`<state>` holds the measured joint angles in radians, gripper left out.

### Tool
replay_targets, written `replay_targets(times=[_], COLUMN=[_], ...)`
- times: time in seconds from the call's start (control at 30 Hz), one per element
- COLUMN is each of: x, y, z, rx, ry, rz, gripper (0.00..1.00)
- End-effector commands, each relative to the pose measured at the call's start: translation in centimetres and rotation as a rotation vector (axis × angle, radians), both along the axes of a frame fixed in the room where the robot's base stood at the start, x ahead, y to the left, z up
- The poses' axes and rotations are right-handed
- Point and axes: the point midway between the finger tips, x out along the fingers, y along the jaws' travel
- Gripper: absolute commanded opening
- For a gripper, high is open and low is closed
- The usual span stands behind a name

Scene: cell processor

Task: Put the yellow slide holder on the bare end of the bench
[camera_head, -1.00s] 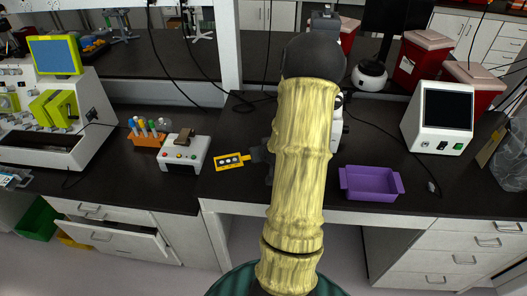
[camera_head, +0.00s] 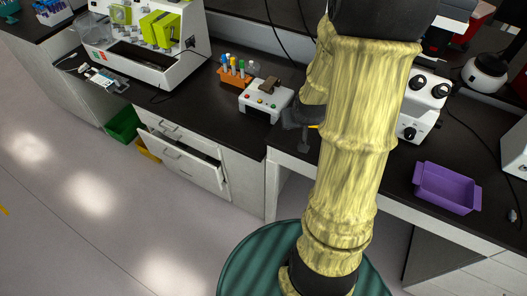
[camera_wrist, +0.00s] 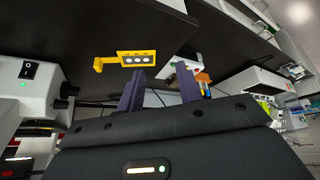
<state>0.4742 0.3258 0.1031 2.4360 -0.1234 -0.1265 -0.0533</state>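The yellow slide holder (camera_wrist: 137,58) lies on the dark bench top (camera_wrist: 60,30) in the wrist view. It is a flat yellow piece with a tab at one end and a dark face with pale round spots. In the head view only a sliver of yellow (camera_head: 313,127) shows, mostly hidden by my arm. My gripper (camera_wrist: 160,72) is open, its two dark purple fingers apart with nothing between them. The holder is beyond the fingertips and offset to the left in the wrist view. In the head view my gripper (camera_head: 303,141) is low over the bench's front edge.
A white device with coloured buttons (camera_head: 266,105) and an orange tube rack (camera_head: 235,77) stand left of my gripper. A white knobbed instrument (camera_head: 425,105) and a purple tray (camera_head: 446,187) are to the right. An open drawer (camera_head: 190,165) juts out below the bench.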

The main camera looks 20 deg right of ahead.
Motion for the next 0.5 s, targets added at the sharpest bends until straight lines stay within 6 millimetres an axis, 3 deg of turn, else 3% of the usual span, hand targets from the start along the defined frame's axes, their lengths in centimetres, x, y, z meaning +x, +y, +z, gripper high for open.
replay_targets(times=[0.03, 0.1, 0.3, 0.4, 0.5], x=[-0.6, -1.9, -6.6, -8.6, -9.6], y=[2.3, 5.0, 11.8, 13.7, 14.4], z=[0.9, 1.7, 3.9, 4.5, 4.7], rx=[0.003, 0.014, 0.047, 0.061, 0.068], ry=[0.026, 0.073, 0.199, 0.245, 0.268], rz=[0.034, 0.071, 0.167, 0.195, 0.208], gripper=[0.35, 0.35, 0.35, 0.35, 0.35])
